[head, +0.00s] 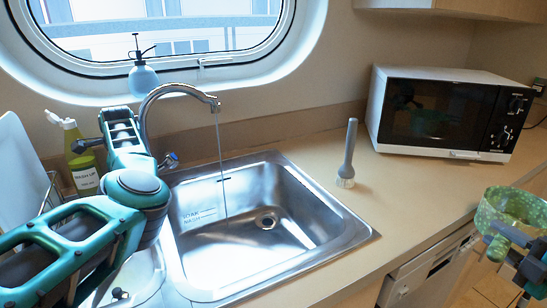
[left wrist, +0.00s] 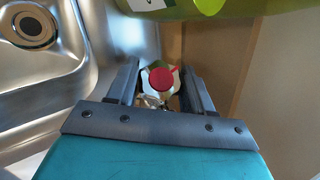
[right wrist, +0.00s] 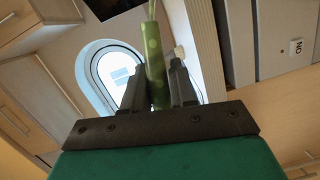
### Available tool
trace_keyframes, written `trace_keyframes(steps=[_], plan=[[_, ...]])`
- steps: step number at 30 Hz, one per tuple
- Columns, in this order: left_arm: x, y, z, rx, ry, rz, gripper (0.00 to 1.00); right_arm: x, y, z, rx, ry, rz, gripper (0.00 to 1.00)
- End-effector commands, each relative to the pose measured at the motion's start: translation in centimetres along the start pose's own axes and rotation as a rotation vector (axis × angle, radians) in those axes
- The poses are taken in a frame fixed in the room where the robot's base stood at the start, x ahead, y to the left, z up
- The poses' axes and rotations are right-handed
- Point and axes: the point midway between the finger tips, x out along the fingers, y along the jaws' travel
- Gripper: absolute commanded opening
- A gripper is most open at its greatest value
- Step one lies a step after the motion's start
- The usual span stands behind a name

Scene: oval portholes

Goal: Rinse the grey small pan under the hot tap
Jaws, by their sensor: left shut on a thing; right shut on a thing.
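The steel tap (head: 160,100) stands behind the sink (head: 265,225), and a thin stream of water (head: 221,165) runs from its spout into the basin. My left gripper (left wrist: 157,75) is shut on the tap's red-capped knob (left wrist: 161,78); in the head view my arm hides it. A blue-marked knob (head: 171,158) shows at the tap's right. My right gripper (head: 497,246) is shut on a green patterned vessel (head: 510,207), held at the far right, away from the water. I see no grey pan.
A grey-handled brush (head: 348,155) stands upright right of the sink. A microwave (head: 440,112) sits at the back right. A green detergent bottle (head: 82,160) and a dish rack (head: 50,190) are at the left; a spray bottle (head: 143,78) is on the sill. The basin is empty.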

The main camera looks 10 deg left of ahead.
Motion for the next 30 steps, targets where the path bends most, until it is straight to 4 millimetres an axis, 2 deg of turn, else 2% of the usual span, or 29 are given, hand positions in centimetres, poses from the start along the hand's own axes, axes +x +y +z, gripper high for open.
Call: trace_keyframes(steps=[12, 26, 27, 30], plan=[[0.1, -0.1, -0.1, -0.127, 0.004, 0.168, 0.21, 0.2, -1.6, 0.3, -0.008, 0.0, 0.006, 0.0], [-0.1, -0.1, -0.1, -0.146, 0.001, 0.191, 0.21, 0.2, -1.7, 0.4, -0.008, 0.0, 0.006, 0.0], [-0.1, -0.1, -0.1, -0.146, 0.001, 0.191, 0.52, 0.2, -1.7, 0.4, -0.008, 0.0, 0.006, 0.0], [-0.1, -0.1, -0.1, -0.146, 0.0, 0.191, 0.61, 0.2, -1.7, 0.4, -0.008, 0.0, 0.006, 0.0]])
